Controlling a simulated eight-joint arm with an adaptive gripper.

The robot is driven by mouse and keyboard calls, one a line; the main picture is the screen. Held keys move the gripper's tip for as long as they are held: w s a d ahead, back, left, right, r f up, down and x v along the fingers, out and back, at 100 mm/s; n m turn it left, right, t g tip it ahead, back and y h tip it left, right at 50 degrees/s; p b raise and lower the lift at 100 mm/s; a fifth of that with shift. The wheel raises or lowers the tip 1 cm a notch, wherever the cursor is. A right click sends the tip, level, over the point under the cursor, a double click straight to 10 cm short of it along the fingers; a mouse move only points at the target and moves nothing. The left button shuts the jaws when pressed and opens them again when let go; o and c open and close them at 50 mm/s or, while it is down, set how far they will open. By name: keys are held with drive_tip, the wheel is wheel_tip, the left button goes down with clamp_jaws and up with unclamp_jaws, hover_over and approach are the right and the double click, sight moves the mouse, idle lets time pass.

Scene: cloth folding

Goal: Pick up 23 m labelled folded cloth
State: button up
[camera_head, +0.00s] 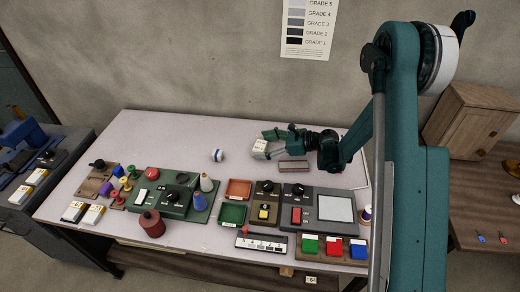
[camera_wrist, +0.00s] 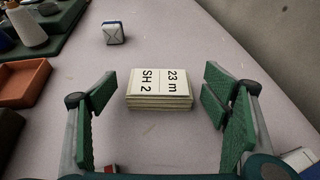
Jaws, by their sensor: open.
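The folded cloth (camera_wrist: 160,88) is a cream, flat, layered stack labelled "23 m" and "SH 2". It lies on the table in the middle of the wrist view. My gripper (camera_wrist: 158,100) is open, with one green-padded finger on each side of the cloth and a gap on both sides. Neither finger touches it in this view. In the head view, the cloth (camera_head: 260,147) shows as a small pale block at the left end of my gripper (camera_head: 268,143), its label too small to read. My gripper partly hides the table beside it.
A small white and blue object (camera_wrist: 114,32) stands beyond the cloth. An orange-red tray (camera_wrist: 27,82) lies to the left in the wrist view. Control boxes, spools and a green tray (camera_head: 232,214) crowd the front of the table (camera_head: 150,125). The table around the cloth is mostly clear.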

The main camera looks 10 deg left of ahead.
sight(263, 146)
idle(0.3)
drive_tip(key=c, duration=1)
drive_tip(key=shift+r+p, duration=1.05)
drive_tip(key=shift+r, duration=4)
